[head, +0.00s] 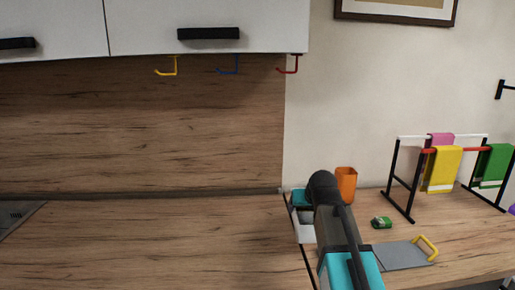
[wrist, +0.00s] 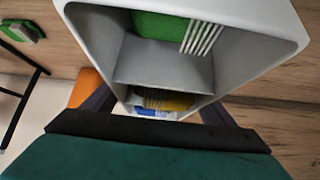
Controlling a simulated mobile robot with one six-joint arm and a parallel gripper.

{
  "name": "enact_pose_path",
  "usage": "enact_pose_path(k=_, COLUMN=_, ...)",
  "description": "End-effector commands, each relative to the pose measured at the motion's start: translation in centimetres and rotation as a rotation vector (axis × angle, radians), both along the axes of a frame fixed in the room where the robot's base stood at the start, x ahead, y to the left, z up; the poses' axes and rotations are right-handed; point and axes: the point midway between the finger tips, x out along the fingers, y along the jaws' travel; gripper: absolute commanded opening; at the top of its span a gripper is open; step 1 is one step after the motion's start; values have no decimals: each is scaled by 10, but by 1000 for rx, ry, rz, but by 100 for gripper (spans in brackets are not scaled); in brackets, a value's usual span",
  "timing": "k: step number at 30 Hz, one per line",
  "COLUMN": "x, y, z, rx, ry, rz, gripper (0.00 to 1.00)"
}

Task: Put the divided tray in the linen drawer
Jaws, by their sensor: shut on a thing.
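The divided tray (wrist: 92,45) is pale grey-white and fills the upper middle of the wrist view. A cross wall splits it into compartments. My gripper (wrist: 155,114) is shut on the tray's near end, with dark fingers on either side. In the head view, part of the tray (head: 304,238) shows left of my arm, which hides the rest and most of my gripper. I cannot make out the linen drawer in either view.
An orange cup (head: 346,184), a small green item (head: 381,222) and a grey board with a yellow handle (head: 403,255) are right of my arm. A rack (head: 398,185) with cloths stands farther right. The worktop (head: 150,245) at left is clear. Hooks (head: 228,66) hang under the cabinet.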

Motion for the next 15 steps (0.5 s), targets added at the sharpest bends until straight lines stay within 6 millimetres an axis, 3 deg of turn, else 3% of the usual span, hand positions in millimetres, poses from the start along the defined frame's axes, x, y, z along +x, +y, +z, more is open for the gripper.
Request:
enact_pose_path(k=6, x=-22, y=0, z=-33, rx=0, ry=0, rz=0, gripper=50)
enact_pose_path(k=15, x=-39, y=0, z=-53, rx=0, ry=1, rz=0, gripper=51)
